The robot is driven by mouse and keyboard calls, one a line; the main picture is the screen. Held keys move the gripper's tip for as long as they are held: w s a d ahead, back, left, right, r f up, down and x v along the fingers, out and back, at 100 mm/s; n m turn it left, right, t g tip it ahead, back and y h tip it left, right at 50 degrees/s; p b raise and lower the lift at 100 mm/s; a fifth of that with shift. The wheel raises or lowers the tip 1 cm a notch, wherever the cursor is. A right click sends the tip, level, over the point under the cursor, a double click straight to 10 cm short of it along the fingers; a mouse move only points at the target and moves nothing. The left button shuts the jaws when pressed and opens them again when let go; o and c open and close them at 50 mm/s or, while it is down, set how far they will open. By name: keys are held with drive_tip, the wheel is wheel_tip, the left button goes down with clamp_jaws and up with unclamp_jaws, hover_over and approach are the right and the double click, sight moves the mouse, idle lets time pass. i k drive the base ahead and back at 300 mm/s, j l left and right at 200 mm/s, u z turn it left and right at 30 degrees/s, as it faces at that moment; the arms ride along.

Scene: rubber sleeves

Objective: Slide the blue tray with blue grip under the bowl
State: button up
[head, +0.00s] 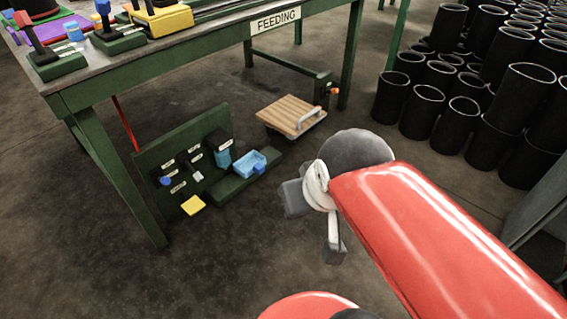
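A light blue tray (250,163) lies on a low green ledge beside an upright green panel, on the floor by the green table. A darker blue spot shows at its right side, perhaps its grip, but it is too small to be sure.
A slatted wooden board with a grey handle (291,115) lies behind the tray. Green table legs (118,178) stand left. A yellow piece (193,205) is at the panel's foot. Black sleeves (463,125) crowd the right back. The front left floor is clear.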

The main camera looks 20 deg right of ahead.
sight(253, 162)
drive_tip(key=i+j+z, duration=0.1)
drive_tip(key=i, duration=0.4)
drive_tip(key=i+j+z, duration=0.1)
drive_tip(key=i, duration=0.35)
